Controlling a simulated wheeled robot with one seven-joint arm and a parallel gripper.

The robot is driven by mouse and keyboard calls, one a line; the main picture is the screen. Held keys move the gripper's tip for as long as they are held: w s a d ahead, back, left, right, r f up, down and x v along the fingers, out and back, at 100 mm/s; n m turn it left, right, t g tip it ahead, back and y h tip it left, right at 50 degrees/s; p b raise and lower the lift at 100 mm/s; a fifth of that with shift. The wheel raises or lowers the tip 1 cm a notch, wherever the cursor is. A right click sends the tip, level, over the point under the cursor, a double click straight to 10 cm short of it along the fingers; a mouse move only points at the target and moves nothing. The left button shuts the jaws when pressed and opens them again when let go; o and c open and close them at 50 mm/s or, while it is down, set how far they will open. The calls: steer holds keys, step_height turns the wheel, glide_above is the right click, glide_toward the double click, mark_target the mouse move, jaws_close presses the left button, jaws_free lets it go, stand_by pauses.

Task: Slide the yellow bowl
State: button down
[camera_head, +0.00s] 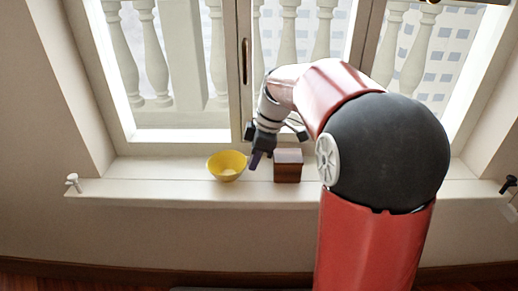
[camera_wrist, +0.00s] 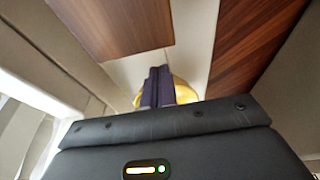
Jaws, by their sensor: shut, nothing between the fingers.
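The yellow bowl (camera_head: 227,166) stands upright on the white window sill, left of a brown wooden box. My gripper (camera_head: 255,160) is shut and empty, between the bowl and the box, just right of the bowl's rim. In the wrist view my shut fingers (camera_wrist: 158,84) cover the middle of the bowl, and yellow parts of the bowl (camera_wrist: 185,90) show on both sides of them. I cannot tell whether the fingers touch the bowl.
The brown box (camera_head: 288,166) is close to the right of my gripper; a brown wooden surface (camera_wrist: 115,22) fills the wrist view's upper left. The window sill (camera_head: 140,187) is clear left of the bowl, up to a small white knob (camera_head: 73,182). The window frame stands behind.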

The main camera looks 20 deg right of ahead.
steer(key=shift+a+f, duration=0.1)
steer(key=shift+f, duration=0.2)
steer(key=w+a, duration=0.1)
steer(key=a, duration=0.3)
steer(key=w+a+p, duration=0.1)
steer(key=a, duration=0.3)
steer(key=w+a, duration=0.2)
steer(key=a, duration=0.2)
steer(key=shift+w+a, duration=0.1)
steer(key=shift+a, duration=0.3)
steer(key=shift+r, duration=0.1)
